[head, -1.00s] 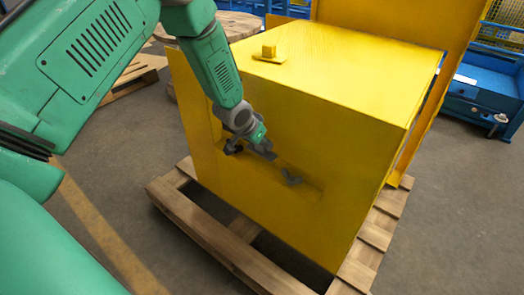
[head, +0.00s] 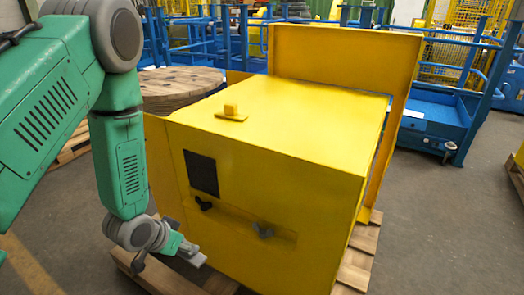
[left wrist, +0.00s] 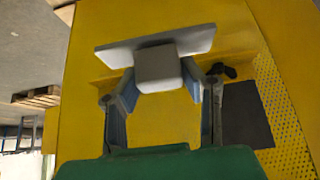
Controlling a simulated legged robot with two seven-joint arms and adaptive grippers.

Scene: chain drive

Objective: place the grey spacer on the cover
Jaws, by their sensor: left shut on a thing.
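The grey spacer (left wrist: 125,52), a flat plate with a block-shaped grip, is held by its block between both fingers of my left gripper in the left wrist view. In the head view my left gripper (head: 183,247) is low at the front left of the yellow box, with the small grey spacer (head: 196,259) at its tip. The yellow box (head: 300,110) seems to be the cover; its flat top carries a small yellow plate with a block (head: 231,112). Whether the spacer touches the box's front cannot be told. My right gripper is out of view.
The box's front has a dark rectangle (head: 202,174) and two black wing knobs (head: 203,204) (head: 263,231). A tall yellow panel (head: 340,58) stands behind its top. The box rests on a wooden pallet (head: 365,238). Most of the top is clear.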

